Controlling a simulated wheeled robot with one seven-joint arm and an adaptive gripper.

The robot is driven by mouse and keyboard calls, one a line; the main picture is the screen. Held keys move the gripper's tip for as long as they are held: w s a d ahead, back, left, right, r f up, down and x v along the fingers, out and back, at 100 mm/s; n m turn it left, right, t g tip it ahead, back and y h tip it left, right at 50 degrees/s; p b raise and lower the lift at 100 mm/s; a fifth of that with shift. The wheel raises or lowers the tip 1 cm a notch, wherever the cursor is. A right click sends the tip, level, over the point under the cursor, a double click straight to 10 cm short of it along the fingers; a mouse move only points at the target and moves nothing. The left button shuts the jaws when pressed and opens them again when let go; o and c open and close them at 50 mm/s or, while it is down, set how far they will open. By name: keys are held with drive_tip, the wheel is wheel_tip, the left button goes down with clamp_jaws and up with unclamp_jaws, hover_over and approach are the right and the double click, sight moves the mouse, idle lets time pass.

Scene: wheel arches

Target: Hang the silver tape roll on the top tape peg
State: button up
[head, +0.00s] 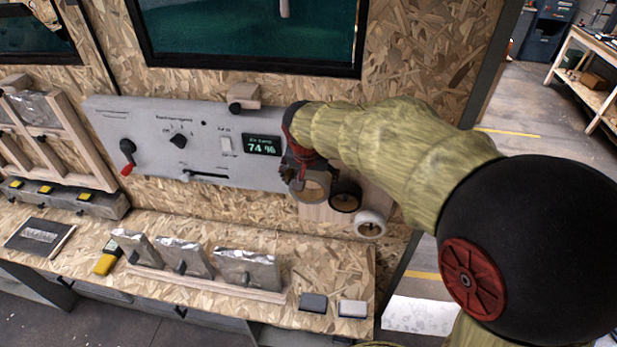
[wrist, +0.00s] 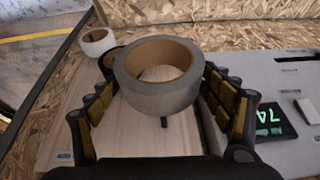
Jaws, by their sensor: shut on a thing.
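The silver tape roll (wrist: 152,98), grey outside with a brown cardboard core, is between the two fingers of my gripper (wrist: 160,72) in the wrist view. My gripper is shut on it from both sides. In the head view my gripper (head: 299,168) is at the right end of the grey control panel, with the silver roll (head: 318,181) just below it, in front of a pale wooden board (head: 312,213). A small dark stub (wrist: 164,121) shows under the roll in the wrist view; I cannot tell whether it is the top tape peg or whether the roll is around it.
A black roll (head: 345,202) and a white roll (head: 370,229) hang lower right on the board. The grey panel (head: 110,125) with knobs and a display lies left. The bench (head: 210,232) below holds foil-covered blocks. A wooden block (head: 247,95) juts out above.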

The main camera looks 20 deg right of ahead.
drive_tip(key=shift+w+d+f+p, duration=0.1)
drive_tip(key=shift+w+d+p, duration=0.65)
drive_tip(key=shift+w, duration=0.5)
drive_tip(key=shift+w+d+f+p, duration=0.15)
drive_tip(key=shift+w+d+p, duration=0.35)
drive_tip(key=shift+w+d, duration=0.65)
drive_tip(key=shift+w+d+f+p, duration=0.1)
drive_tip(key=shift+w+d+p, duration=0.55)
drive_tip(key=shift+w, duration=0.75)
drive_tip(key=shift+w+d+f+b, duration=0.4)
drive_tip(key=shift+w+f+b, duration=0.2)
drive_tip(key=shift+f+b, duration=0.05)
drive_tip(key=o, duration=1.3)
drive_tip(key=v, duration=1.2)
